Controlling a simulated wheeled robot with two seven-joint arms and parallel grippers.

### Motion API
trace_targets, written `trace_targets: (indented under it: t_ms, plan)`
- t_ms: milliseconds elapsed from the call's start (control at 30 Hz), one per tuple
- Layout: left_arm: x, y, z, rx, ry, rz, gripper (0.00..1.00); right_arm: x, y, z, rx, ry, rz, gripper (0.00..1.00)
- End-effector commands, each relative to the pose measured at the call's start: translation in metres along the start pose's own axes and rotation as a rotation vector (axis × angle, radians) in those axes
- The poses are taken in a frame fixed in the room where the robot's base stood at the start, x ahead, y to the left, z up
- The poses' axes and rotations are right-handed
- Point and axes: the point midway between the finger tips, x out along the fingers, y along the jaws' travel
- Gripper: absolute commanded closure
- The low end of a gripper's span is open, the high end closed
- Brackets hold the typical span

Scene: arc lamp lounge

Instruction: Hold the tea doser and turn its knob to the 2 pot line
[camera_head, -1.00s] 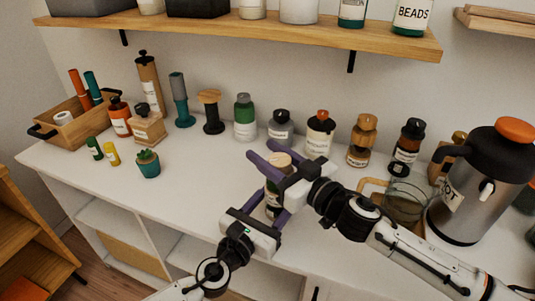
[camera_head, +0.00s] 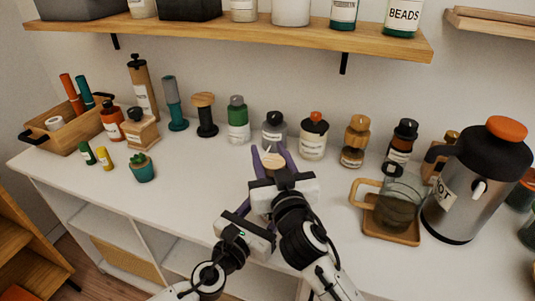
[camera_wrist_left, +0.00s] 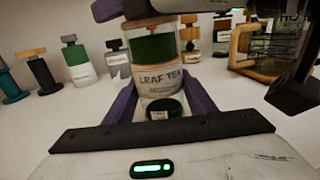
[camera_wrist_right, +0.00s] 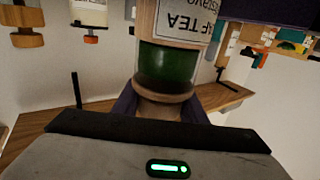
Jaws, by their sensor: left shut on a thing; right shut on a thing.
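The tea doser is a clear cylinder with dark green contents and a LEAF TEA label (camera_wrist_left: 160,78). Its round wooden knob (camera_head: 272,160) shows between the right fingertips in the head view; the body there is mostly hidden. My left gripper (camera_wrist_left: 158,105) is shut on the doser's lower body, one purple finger on each side. My right gripper (camera_head: 271,157) is shut on the wooden knob at the top; in the upside-down right wrist view the knob (camera_wrist_right: 165,105) sits between its fingers. The doser looks upright. I cannot read any pot line or mark.
A glass jug (camera_head: 397,207) on a wooden tray (camera_head: 386,236) and a steel pot (camera_head: 470,190) stand at right. Several bottles line the back, including a green one (camera_head: 238,122). A small cactus (camera_head: 142,169) stands at left. White counter between is clear.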

Motion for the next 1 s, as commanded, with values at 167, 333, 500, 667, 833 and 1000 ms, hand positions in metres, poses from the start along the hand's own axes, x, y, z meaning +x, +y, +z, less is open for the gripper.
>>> trace_targets:
  t_ms: [167,333,500,667,833,1000]
  plan:
    - [0.0,-0.001,-0.001,0.002,0.002,-0.001,0.84,0.0,0.0,-0.002,0.004,0.002,0.01,0.84]
    - [0.0,0.0,-0.001,0.003,0.002,-0.001,0.84,0.0,0.0,-0.002,0.003,0.002,0.01,0.84]
    - [0.0,0.0,-0.001,0.003,0.002,0.0,0.84,0.0,0.0,-0.001,0.003,0.001,0.01,0.5]
    - [0.0,0.0,-0.001,0.002,0.002,0.0,0.84,0.0,0.0,-0.001,0.002,0.0,0.011,0.43]
    - [0.0,0.0,-0.001,0.002,0.002,0.0,0.84,0.0,0.001,-0.001,0.002,0.0,0.011,0.43]
    - [0.0,0.0,-0.001,0.002,0.002,0.001,0.84,0.0,0.001,-0.017,0.003,0.004,0.012,0.43]
